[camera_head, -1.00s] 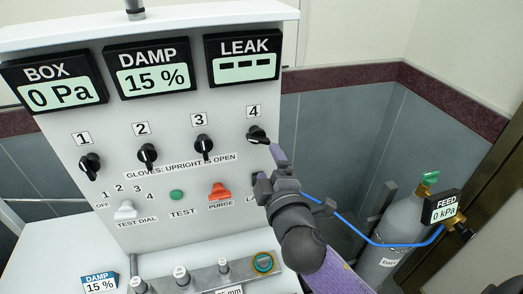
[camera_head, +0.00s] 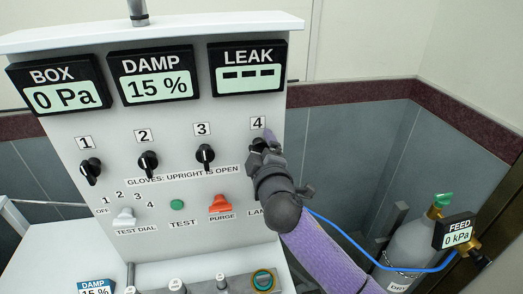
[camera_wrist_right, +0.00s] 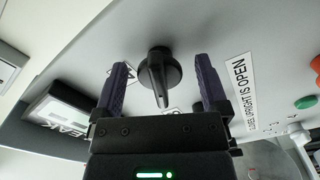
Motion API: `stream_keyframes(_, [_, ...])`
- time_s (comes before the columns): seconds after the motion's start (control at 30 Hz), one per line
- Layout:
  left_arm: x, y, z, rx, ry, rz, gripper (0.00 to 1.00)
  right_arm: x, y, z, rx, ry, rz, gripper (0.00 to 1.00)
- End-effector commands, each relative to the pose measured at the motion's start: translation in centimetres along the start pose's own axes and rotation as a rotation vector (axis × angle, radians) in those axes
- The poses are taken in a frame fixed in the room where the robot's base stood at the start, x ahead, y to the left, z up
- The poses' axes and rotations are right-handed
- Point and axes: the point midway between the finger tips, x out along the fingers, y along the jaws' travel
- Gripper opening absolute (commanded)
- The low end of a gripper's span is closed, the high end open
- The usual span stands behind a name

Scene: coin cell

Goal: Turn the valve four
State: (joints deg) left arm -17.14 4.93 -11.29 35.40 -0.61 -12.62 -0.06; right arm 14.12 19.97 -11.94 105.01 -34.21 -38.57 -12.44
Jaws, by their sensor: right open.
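Valve four is a black round knob (camera_wrist_right: 157,72) with a narrow pointed handle. In the right wrist view it stands between the two purple fingers of my right gripper (camera_wrist_right: 162,78), with a gap on each side. Its handle points towards the gripper body. In the head view my right gripper (camera_head: 262,142) is at the panel just below the label 4 (camera_head: 257,123) and hides most of that valve. The right gripper is open and holds nothing. My left gripper is not in view.
Valves one (camera_head: 91,171), two (camera_head: 148,163) and three (camera_head: 205,155) are on the panel to the left. Below are a green test button (camera_head: 177,204) and a red purge switch (camera_head: 220,203). A gas bottle (camera_head: 413,250) with a blue hose stands at right.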

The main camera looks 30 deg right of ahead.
Motion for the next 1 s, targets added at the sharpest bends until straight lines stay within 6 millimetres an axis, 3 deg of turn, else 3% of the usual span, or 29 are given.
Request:
stream_keyframes(0.07, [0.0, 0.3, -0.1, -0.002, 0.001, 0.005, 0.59, 0.0, 0.0, 0.0, 0.000, 0.000, 0.000, 0.92])
stream_keyframes(0.5, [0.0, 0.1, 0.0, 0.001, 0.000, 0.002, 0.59, -0.1, 0.0, 0.0, -0.001, 0.000, -0.001, 0.00])
stream_keyframes(0.6, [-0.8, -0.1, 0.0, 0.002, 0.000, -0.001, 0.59, -0.1, 0.2, -0.1, -0.055, -0.002, -0.003, 0.00])
stream_keyframes(0.8, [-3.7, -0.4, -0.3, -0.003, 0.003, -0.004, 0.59, -0.1, 0.4, -0.2, -0.412, -0.002, -0.003, 0.00])
stream_keyframes(1.0, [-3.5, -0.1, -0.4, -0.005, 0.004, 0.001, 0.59, -0.1, 0.0, 0.0, -0.475, -0.001, 0.000, 0.00])
